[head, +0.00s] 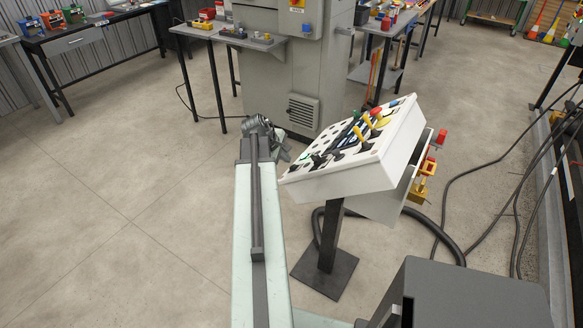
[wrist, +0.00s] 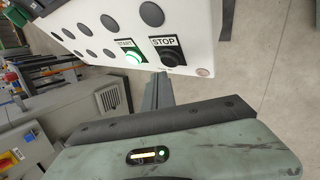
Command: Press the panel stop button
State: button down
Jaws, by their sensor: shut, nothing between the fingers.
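The stop button (wrist: 171,57) is a dark round knob on a black plate lettered STOP, at the lower edge of the white control panel (wrist: 204,32) in the wrist view. The start button (wrist: 133,57) beside it glows green. In the head view the tilted panel (head: 324,183) stands on a dark post; I cannot clearly pick out the stop button there. My gripper (wrist: 158,80) is shut and empty, its narrow tips appearing just below the panel edge, near the STOP plate. In the head view it is by the panel's left side (head: 284,152). Contact cannot be told.
A grey machine cabinet (head: 262,75) stands behind the panel. Workbenches (head: 85,39) line the back. A dark hose (head: 447,240) and cables (head: 480,173) lie on the floor at right. Open floor (head: 120,180) is at left.

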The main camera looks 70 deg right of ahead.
dwell(0.8)
jog(key=shift+s+f+b, duration=0.3)
jog(key=shift+f+b, duration=0.05)
jog(key=shift+s+a+f+b, duration=0.15)
jog(key=shift+s+f+b, duration=0.15)
jog(key=shift+f+b, duration=0.05)
dwell(0.7)
jog(key=shift+r, duration=0.15)
jog(key=shift+w+r+p, duration=0.55)
jog(key=shift+p, duration=0.15)
jog(key=shift+r, duration=0.1)
jog(key=w+r+p, duration=0.1)
jog(key=p, duration=0.1)
jog(key=w+d+r+p, duration=0.1)
jog(key=w+r, duration=0.1)
jog(key=shift+r+p, duration=0.3)
jog(key=shift+p, duration=0.1)
dwell(0.5)
